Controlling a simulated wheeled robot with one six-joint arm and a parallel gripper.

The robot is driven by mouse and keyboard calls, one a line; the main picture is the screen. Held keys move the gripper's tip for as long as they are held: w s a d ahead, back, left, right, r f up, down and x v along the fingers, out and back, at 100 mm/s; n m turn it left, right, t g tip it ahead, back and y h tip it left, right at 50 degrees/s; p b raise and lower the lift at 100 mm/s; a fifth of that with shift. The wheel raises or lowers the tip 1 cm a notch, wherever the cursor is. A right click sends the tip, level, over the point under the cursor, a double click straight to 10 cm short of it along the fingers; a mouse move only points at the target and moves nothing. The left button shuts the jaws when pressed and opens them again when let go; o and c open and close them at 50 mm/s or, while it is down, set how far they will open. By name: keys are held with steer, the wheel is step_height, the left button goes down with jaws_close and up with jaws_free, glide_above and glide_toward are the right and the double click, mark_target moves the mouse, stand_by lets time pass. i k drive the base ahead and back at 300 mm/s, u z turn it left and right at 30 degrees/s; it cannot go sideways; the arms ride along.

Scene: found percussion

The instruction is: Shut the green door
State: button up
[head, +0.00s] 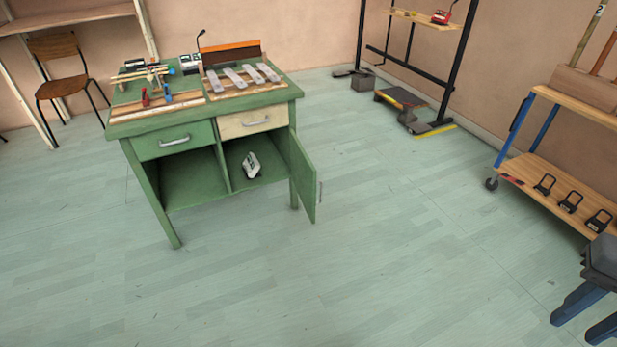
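The green door (302,177) is on the right side of the green desk (292,93), below the cream drawer (250,121). It stands wide open, swung out toward the front of the desk. A small metal handle (320,193) shows at its outer edge. The compartment behind it is open to view, with a white object (251,164) leaning inside. The left compartment (190,175) is also open at the front and looks empty. My gripper is not in view.
Tools and metal bars (245,76) lie on the desk top. A wooden chair (62,72) stands at the back left. A wheeled cart (545,170) and a dark stool (600,270) are at the right. A rack (455,60) stands at the back. The floor before the desk is clear.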

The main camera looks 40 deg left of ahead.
mark_target(303, 172)
steer(key=u, duration=0.1)
steer(key=i, duration=1.6)
steer(key=u, duration=0.7)
steer(key=i, duration=1)
steer(key=u, duration=1.6)
steer(key=i, duration=0.75)
steer(key=z, duration=0.9)
steer(key=k, duration=0.8)
steer(key=u, duration=1.7)
